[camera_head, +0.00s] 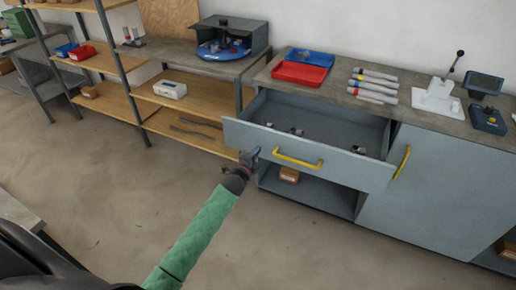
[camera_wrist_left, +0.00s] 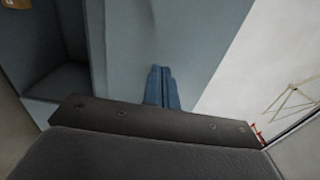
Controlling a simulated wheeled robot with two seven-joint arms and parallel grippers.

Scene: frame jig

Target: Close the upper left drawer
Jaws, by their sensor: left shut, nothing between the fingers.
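The upper left drawer (camera_head: 309,154) of the grey cabinet is pulled out. It has a yellow handle (camera_head: 298,161), and a few small parts lie inside it. My left gripper (camera_head: 255,152) is at the left end of the drawer front, left of the handle. In the left wrist view its blue fingers (camera_wrist_left: 161,90) are together and point at a grey panel; I cannot tell whether they touch it. My right gripper is not in view.
The worktop (camera_head: 335,92) above holds a red tray (camera_head: 299,73), a blue tray (camera_head: 311,57) and several tubes. An open compartment with a brown box (camera_head: 289,175) is below the drawer. Wooden shelves (camera_head: 190,97) stand left; the floor in front is clear.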

